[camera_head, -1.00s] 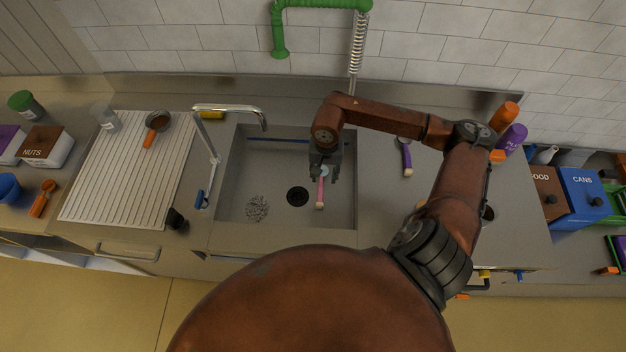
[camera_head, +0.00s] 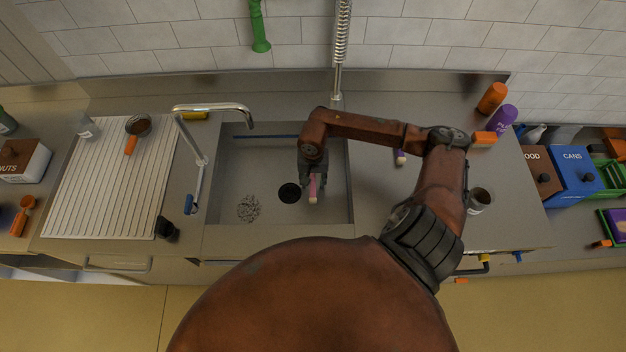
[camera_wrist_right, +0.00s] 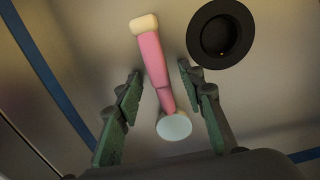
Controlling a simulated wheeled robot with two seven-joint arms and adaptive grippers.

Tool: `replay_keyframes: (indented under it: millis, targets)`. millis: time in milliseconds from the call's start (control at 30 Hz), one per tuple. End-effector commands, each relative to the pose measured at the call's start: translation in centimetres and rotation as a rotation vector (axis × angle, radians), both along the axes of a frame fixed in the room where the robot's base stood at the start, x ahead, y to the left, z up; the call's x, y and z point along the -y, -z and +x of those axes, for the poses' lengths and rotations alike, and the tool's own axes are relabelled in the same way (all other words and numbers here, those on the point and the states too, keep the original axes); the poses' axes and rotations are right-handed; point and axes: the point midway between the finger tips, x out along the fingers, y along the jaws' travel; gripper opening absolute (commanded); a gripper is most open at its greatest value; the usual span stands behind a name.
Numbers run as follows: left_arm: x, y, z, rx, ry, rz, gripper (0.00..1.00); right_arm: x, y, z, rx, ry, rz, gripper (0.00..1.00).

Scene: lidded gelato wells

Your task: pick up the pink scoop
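In the right wrist view the whole pink scoop (camera_wrist_right: 154,65) shows, with a cream handle end and a pale round bowl. My right gripper (camera_wrist_right: 157,88) is open, with one finger on each side of the scoop and gaps between the fingers and the handle. My left gripper is in neither view.
The steel sink (camera_head: 225,190) has walls around the scoop, a dark drain (camera_head: 290,193) and a grey pebbly patch (camera_head: 248,208). A tall faucet (camera_head: 203,160) stands at its left. A purple-handled scoop (camera_head: 400,158) lies on the right counter, partly behind my arm.

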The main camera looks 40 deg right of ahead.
Motion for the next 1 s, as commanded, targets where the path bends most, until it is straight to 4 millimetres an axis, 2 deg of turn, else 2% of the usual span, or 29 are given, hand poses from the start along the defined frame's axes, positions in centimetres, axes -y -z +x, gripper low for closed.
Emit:
replay_keyframes:
  millis: [233, 733, 1000]
  targets:
    - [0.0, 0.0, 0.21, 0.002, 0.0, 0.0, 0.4, 0.02, 0.14, 0.05, 0.001, 0.0, -0.001, 0.36]
    - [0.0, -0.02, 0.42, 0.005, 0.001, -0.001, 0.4, 0.02, 0.12, 0.04, 0.001, 0.0, -0.001, 0.01]
    - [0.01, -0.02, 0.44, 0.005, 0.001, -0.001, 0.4, 0.02, 0.11, 0.06, 0.001, 0.0, 0.0, 0.0]
